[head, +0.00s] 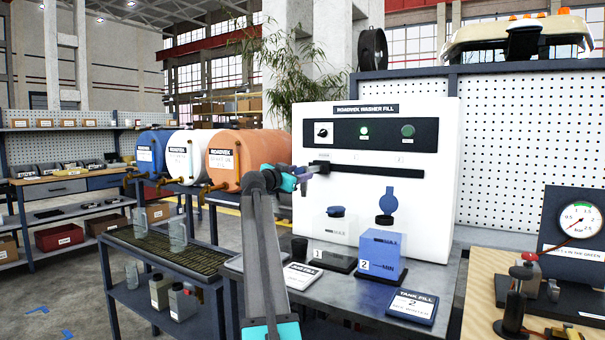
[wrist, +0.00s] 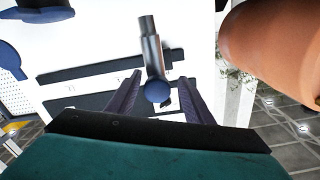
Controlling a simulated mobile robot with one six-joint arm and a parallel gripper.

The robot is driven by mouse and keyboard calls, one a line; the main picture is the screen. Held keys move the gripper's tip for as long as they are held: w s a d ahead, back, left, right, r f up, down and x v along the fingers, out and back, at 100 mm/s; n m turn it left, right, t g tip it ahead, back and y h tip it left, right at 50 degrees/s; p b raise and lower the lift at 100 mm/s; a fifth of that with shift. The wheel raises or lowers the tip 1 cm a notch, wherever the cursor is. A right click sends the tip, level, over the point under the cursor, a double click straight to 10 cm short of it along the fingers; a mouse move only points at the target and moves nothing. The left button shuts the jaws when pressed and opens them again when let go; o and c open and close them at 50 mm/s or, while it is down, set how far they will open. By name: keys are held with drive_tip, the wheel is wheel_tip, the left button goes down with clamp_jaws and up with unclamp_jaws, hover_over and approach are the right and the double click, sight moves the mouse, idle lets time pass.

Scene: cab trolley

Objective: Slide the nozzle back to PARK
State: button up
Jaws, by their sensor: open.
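The white washer fill machine (head: 379,230) stands on the bench with a dark horizontal slot (head: 385,170) across its front. The nozzle (head: 319,167) sits near the slot's left end, small and partly hidden by my gripper (head: 304,172) in the head view. In the wrist view the nozzle (wrist: 151,46) is a dark grey tube with a round blue knob (wrist: 157,91). My gripper (wrist: 160,76) is open there, one finger on each side of the nozzle and knob, with visible gaps. I cannot read a PARK mark.
A blue container (head: 382,256) marked 2 with its lid up and a clear, dark-capped container (head: 337,227) stand below the slot. A dark cup (head: 299,249) is on the bench's left. An orange drum (head: 236,157) stands close left of my gripper.

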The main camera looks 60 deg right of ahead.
drive_tip(key=a, duration=1)
drive_tip(key=shift+s, duration=0.25)
drive_tip(key=shift+a, duration=0.1)
